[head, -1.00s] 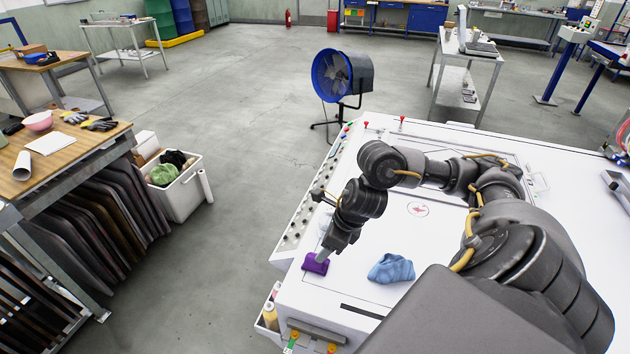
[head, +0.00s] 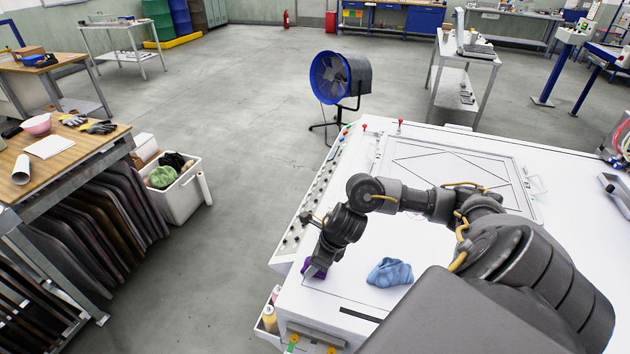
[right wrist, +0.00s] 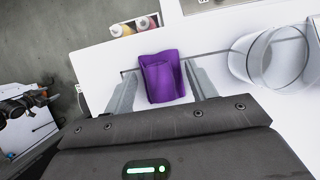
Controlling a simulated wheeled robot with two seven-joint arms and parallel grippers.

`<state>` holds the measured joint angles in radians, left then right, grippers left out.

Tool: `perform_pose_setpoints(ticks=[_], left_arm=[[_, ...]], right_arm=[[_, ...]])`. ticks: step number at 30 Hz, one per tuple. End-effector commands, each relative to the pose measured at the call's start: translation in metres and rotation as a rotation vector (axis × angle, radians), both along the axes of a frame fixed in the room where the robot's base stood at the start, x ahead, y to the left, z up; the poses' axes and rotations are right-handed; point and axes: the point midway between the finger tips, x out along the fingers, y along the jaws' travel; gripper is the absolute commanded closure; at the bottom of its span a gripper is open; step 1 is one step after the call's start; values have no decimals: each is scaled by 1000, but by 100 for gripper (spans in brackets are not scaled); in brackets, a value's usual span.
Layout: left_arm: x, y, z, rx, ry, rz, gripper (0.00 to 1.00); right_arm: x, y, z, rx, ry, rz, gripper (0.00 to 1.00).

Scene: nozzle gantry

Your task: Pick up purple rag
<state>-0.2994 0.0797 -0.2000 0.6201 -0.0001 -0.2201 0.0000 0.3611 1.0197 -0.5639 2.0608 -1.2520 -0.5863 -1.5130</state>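The purple rag (right wrist: 163,78) lies on the white machine top near its left front edge. In the head view the rag (head: 308,269) is mostly covered by my right gripper (head: 315,270). In the right wrist view the rag lies between the two spread fingers of my right gripper (right wrist: 162,82). The gripper is open, with a finger on each side of the rag. I cannot tell whether the fingers touch it. My left gripper is not in view.
A crumpled blue rag (head: 390,272) lies to the right on the white machine top (head: 335,292). Bottles (head: 269,319) sit at the machine's front left edge.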

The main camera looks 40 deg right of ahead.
Motion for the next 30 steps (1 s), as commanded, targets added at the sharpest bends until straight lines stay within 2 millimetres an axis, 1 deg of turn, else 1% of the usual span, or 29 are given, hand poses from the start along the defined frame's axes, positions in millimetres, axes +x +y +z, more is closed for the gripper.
perform_pose_setpoints(ticks=[1, 7, 10, 11, 12, 13, 17, 19, 23, 24, 26, 27, 30], left_arm=[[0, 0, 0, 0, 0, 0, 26], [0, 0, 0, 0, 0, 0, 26], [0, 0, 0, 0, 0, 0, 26], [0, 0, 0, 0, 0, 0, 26], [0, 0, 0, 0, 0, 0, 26], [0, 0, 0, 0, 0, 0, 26], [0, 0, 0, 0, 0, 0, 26], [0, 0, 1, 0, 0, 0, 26], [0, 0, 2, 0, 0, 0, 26], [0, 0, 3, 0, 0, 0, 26], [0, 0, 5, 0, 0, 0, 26], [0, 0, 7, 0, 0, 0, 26], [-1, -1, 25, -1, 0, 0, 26]], right_arm=[[0, 0, 0, 0, 0, 0, 49], [0, 0, 0, 0, 0, 0, 75], [0, 0, 0, -1, 0, 0, 76], [0, 0, 0, 0, 0, -1, 82], [0, 0, 0, 0, 0, -1, 97], [0, 0, 0, 0, 0, 0, 100], [0, 0, 3, 0, 0, 0, 100], [1, 0, 8, 0, -2, 1, 100], [1, 0, 25, 0, -5, 1, 100], [1, -1, 33, -2, -5, 2, 100], [-4, 9, 45, 2, -6, 8, 100], [-9, 16, 56, 0, -9, 10, 100], [-21, 32, 88, -2, -9, 9, 100]])
